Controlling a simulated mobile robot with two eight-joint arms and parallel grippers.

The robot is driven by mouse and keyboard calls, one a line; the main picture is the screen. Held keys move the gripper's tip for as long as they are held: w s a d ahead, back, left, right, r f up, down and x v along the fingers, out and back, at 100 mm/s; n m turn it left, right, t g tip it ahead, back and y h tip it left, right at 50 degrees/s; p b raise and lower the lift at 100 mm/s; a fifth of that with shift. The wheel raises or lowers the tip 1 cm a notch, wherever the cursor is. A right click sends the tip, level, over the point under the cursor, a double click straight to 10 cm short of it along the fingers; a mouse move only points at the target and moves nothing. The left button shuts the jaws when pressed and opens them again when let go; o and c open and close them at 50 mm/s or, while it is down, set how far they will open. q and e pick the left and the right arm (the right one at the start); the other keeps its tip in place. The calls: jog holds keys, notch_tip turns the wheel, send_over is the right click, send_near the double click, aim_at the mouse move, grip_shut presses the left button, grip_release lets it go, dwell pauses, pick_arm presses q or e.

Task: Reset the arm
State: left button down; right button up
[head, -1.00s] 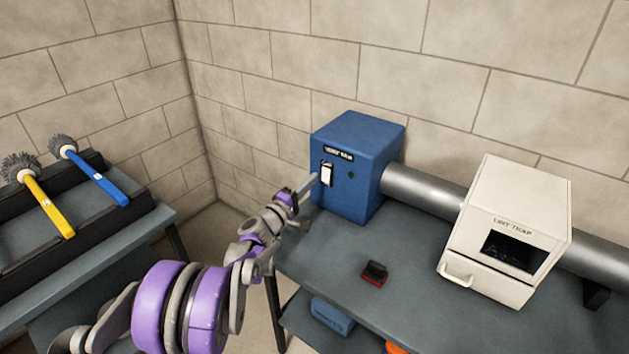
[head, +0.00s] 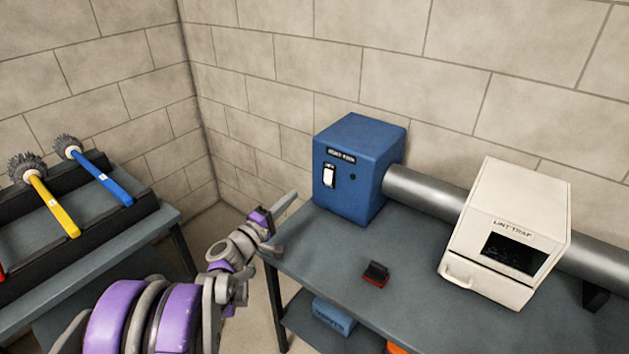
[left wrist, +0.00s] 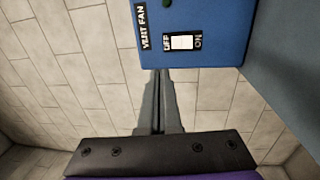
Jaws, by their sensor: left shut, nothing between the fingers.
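My left gripper (head: 284,222) is in front of the left end of the grey bench, left of the blue vent fan box and apart from it. In the left wrist view its fingers (left wrist: 158,85) are shut together with nothing between them. The blue vent fan box (head: 352,165) stands on the bench. Its white switch (head: 329,175) also shows in the left wrist view (left wrist: 182,42), between the OFF and ON labels. My right gripper is not in view.
A steel duct (head: 425,190) runs from the box to the white lint trap (head: 508,225). A small red and black object (head: 375,274) lies on the bench (head: 320,255). At left, a yellow brush (head: 55,205) and a blue brush (head: 103,178) rest on a rack. A blue bin sits below the bench.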

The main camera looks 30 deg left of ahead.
pick_arm(q)
jog(key=s+d+f+m+g+h, duration=0.1)
jog(key=d+m+g+h, duration=0.15)
jog(key=d, duration=0.45)
jog(key=s+d+f+m+g+h, duration=0.1)
jog(key=s+d+m+g, duration=0.15)
jog(key=d, duration=0.45)
jog(key=s+d+f+m+g, duration=0.5)
jog(key=s+d+f+m, duration=0.1)
jog(key=s+d, duration=0.45)
jog(key=s+a+f+m+g+y, duration=0.1)
jog(key=s+f+m+g+y, duration=0.15)
jog(key=s, duration=0.55)
jog(key=s+f+m+g+y, duration=0.2)
jog(key=s+f+m+y, duration=0.15)
jog(key=s, duration=0.45)
jog(key=w+r+p, duration=0.3)
jog(key=r+p, duration=1)
jog(key=r, duration=0.2)
jog(key=shift+a+h, duration=0.25)
jog(key=shift+h, duration=0.2)
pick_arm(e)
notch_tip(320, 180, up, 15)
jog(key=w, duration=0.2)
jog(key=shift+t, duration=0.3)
pick_arm(q)
jog(key=shift+s+t, duration=0.15)
jog(key=shift+t, duration=0.1)
